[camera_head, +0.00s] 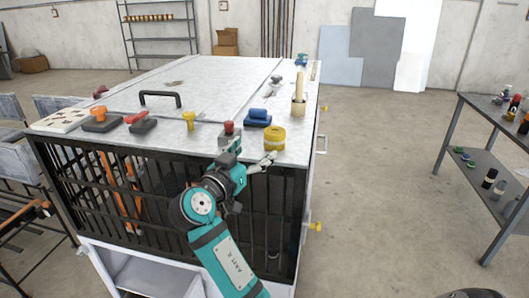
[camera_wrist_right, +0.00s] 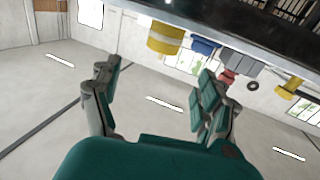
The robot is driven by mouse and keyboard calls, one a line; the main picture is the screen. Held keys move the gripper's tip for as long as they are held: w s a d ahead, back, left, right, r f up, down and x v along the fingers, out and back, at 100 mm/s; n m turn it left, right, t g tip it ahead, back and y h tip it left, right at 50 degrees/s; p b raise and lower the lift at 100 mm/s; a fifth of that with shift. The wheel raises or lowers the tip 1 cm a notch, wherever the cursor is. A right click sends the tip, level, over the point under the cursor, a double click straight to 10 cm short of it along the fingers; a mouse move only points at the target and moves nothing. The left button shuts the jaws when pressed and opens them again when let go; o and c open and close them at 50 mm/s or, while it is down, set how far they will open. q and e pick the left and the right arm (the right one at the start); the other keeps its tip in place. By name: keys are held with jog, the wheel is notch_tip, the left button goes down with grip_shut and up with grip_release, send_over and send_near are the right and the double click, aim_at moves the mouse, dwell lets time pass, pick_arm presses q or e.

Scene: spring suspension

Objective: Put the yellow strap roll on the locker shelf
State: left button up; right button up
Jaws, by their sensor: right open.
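The yellow strap roll (camera_head: 275,138) sits on the near right corner of the grey top of a large cabinet (camera_head: 200,85). It also shows in the right wrist view (camera_wrist_right: 165,38), upper middle, beyond the fingers. My right gripper (camera_head: 264,162) is open and empty, just below and in front of the roll, near the cabinet's front edge. Its two fingers are spread apart in the right wrist view (camera_wrist_right: 155,85). A white open shelf space (camera_head: 150,272) shows low in the cabinet's front; I cannot tell whether it is the locker shelf. My left gripper is not in view.
Black bars (camera_head: 265,215) cover the cabinet's front. A grey rack (camera_head: 490,170) stands right; floor between is clear.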

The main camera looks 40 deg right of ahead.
jog(key=b+v, duration=0.1)
jog(key=v, duration=0.3)
jog(key=shift+s+a, duration=0.25)
jog(key=shift+a, duration=0.1)
